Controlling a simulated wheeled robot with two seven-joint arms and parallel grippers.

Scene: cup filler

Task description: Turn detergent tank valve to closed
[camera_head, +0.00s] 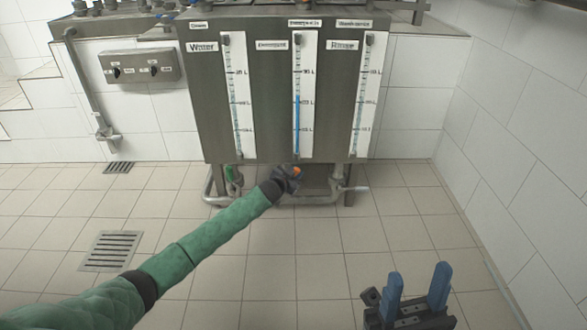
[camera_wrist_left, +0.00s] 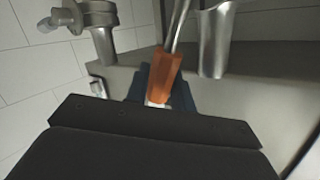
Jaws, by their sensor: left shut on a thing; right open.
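The steel tank unit (camera_head: 272,100) stands against the back wall with three gauges, labelled Water, what looks like Detergent, and Rinse. The detergent valve's orange handle (camera_head: 297,172) shows below the middle gauge, mostly hidden by my left gripper (camera_head: 290,178). In the left wrist view the orange handle (camera_wrist_left: 165,75) on its metal lever sits between the blue fingers of my left gripper (camera_wrist_left: 163,92), which is shut on it. The valve body is largely hidden in the head view. My right gripper (camera_head: 413,290) is open and empty at the lower right, away from the tank.
A green valve handle (camera_head: 232,174) is below the Water gauge. A pipe outlet (camera_head: 352,188) is below the Rinse gauge. A control box (camera_head: 139,67) hangs on the wall at left. The tiled floor in front is clear, with a drain grate (camera_head: 111,251). A wall (camera_head: 520,140) closes the right side.

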